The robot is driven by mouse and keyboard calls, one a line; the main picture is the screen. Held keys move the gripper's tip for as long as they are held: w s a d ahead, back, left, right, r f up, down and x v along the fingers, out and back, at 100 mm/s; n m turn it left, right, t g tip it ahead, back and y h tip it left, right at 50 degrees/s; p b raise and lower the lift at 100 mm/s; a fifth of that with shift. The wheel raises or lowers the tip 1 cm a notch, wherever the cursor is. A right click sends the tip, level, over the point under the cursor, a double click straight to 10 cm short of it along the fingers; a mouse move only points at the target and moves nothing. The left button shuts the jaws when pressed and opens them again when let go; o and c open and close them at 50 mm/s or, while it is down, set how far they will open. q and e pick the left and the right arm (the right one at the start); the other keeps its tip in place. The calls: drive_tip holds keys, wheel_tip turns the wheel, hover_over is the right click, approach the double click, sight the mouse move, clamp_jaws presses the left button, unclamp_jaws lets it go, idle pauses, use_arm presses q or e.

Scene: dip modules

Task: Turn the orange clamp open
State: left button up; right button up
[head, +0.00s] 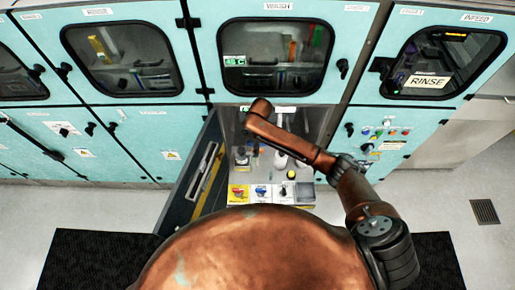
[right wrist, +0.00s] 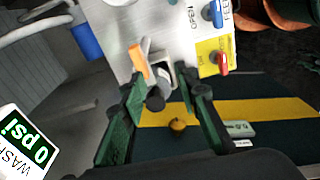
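The orange clamp (right wrist: 139,62) shows as a small orange lever in the right wrist view, on a pale panel just beyond my left-hand fingertip. Its grey and black body (right wrist: 158,74) lies between and just past the fingertips. My right gripper (right wrist: 161,80) is open, with its two dark green fingers apart on either side of a black round part. I cannot tell whether a finger touches the lever. In the head view my copper right arm reaches into the open middle cabinet, and the clamp cannot be made out. My left gripper is not in view.
A red-handled valve (right wrist: 222,62) on a yellow label and a blue-handled valve (right wrist: 217,14) sit close to the right of the clamp. The cabinet door (head: 196,172) stands open at the left. White containers (head: 281,158) stand inside the cabinet. A pressure display (right wrist: 22,138) reads 0 psi.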

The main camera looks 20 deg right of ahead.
drive_tip(key=shift+w+d+r+h, duration=0.15)
drive_tip(key=shift+w+d+r, duration=0.15)
drive_tip(key=shift+w+r, duration=0.25)
drive_tip(key=shift+w+d+r+h, duration=0.15)
drive_tip(key=shift+w+d+r, duration=0.15)
drive_tip(key=shift+w+r, duration=0.25)
drive_tip(key=shift+w+d+f, duration=0.1)
drive_tip(key=shift+w+f, duration=0.1)
wheel_tip(320, 180, down, 7)
drive_tip(key=shift+f, duration=0.15)
drive_tip(key=shift+c, duration=0.3)
clamp_jaws()
